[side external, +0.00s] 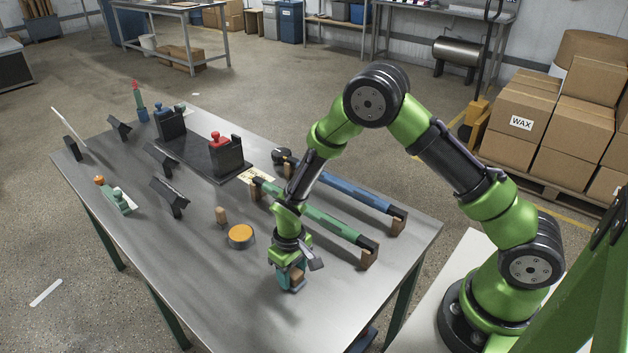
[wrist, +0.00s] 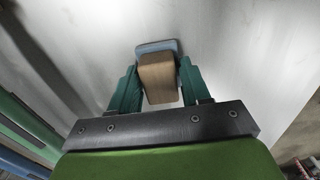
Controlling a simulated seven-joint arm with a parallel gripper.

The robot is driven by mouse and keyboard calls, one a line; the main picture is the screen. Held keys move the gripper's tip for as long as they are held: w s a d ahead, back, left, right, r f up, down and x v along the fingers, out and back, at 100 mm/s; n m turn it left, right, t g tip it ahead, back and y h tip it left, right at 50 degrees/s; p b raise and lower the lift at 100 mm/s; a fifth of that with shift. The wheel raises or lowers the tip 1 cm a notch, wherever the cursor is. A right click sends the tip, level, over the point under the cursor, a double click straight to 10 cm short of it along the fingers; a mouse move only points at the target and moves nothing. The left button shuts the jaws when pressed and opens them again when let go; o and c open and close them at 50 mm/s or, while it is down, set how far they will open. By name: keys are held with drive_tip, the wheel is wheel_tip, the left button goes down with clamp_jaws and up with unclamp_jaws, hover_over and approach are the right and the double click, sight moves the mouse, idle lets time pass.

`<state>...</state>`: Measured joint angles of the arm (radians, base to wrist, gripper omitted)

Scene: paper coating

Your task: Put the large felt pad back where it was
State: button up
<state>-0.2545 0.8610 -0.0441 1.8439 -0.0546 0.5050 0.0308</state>
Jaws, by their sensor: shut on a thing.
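The large felt pad appears as a wooden block (wrist: 158,75) with a blue-grey pad (wrist: 157,46) at its far end in the wrist view. My gripper (wrist: 155,88) has its teal fingers shut on the wooden block from both sides. In the side external view my gripper (side external: 290,273) points down at the near part of the table, with part of the wooden block (side external: 298,273) showing between its fingers. The pad is low over the metal table (side external: 215,300). I cannot tell whether it touches the table.
The near-left tabletop is clear.

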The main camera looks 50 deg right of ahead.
drive_tip(key=shift+f, duration=0.1)
drive_tip(key=o, duration=1)
wheel_tip(320, 180, up, 12)
wheel_tip(320, 180, up, 8)
drive_tip(key=f+m+t, duration=0.1)
hover_over(292, 271)
drive_tip(key=s+d, duration=0.1)
drive_tip(key=s+d+r+m+t, duration=0.1)
drive_tip(key=s+r+t, duration=0.1)
drive_tip(key=s+r, duration=0.3)
drive_tip(key=s+d+r+m+t+y, duration=0.1)
drive_tip(key=s+d+r+t, duration=0.1)
drive_tip(key=s+r, duration=0.3)
drive_tip(key=s+d+r+m+t+y, duration=0.1)
drive_tip(key=s+r+t, duration=0.1)
drive_tip(key=s+r, duration=0.3)
drive_tip(key=shift+s+d+r, duration=0.25)
drive_tip(key=shift+d+r, duration=0.05)
drive_tip(key=shift+r, duration=0.1)
